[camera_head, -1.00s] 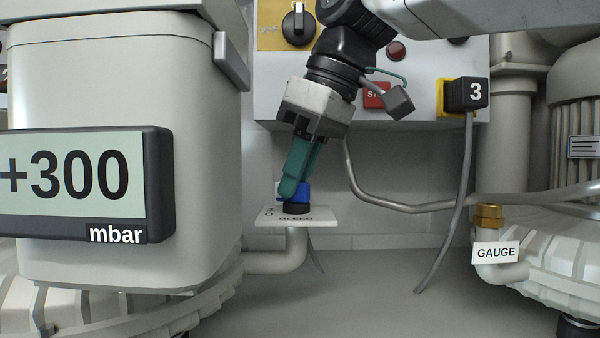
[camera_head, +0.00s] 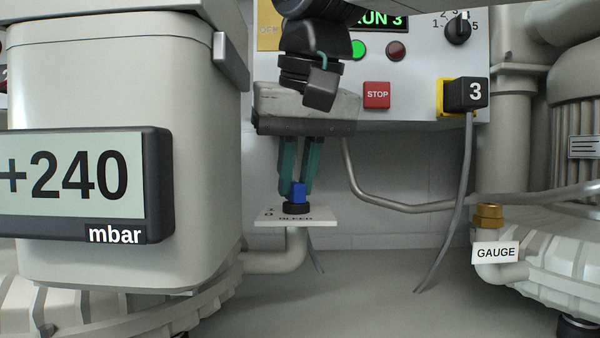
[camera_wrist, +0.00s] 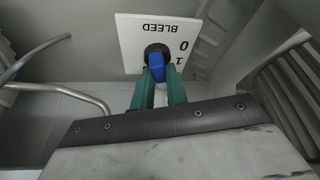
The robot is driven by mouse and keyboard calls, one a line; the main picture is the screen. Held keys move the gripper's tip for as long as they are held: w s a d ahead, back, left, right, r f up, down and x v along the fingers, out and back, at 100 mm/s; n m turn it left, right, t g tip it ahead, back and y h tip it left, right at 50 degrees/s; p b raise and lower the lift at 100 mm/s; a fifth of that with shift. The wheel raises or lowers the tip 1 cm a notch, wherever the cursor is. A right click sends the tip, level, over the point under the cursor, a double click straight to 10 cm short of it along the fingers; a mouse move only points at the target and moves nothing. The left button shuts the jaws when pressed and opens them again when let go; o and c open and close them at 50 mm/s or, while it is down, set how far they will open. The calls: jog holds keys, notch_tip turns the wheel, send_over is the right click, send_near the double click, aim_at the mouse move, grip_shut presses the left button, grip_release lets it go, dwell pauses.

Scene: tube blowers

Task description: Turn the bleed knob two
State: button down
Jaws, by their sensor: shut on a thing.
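The blue bleed knob (camera_head: 299,193) stands on a black base on a white plate (camera_head: 262,217) marked BLEED, on top of a bent grey pipe. My gripper (camera_head: 300,190) comes down from above with its green fingers shut on the knob. The wrist view shows the blue knob (camera_wrist: 157,70) between the two green fingertips (camera_wrist: 157,78). The plate (camera_wrist: 135,42) there carries the marks 0 and 1. The display (camera_head: 75,175) at the left reads +240 mbar.
A control panel (camera_head: 425,75) behind my arm has a red STOP button (camera_head: 376,95), a lit green lamp (camera_head: 358,50) and a plug marked 3 (camera_head: 466,95). A GAUGE label (camera_head: 495,252) hangs by a brass fitting (camera_head: 488,215) at right. Large grey housings flank the knob.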

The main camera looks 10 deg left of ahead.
jog(key=shift+r+m+h, duration=0.1)
jog(key=shift+m+h, duration=0.5)
jog(key=shift+m, duration=1.4)
jog(key=c, duration=1.4)
grip_release()
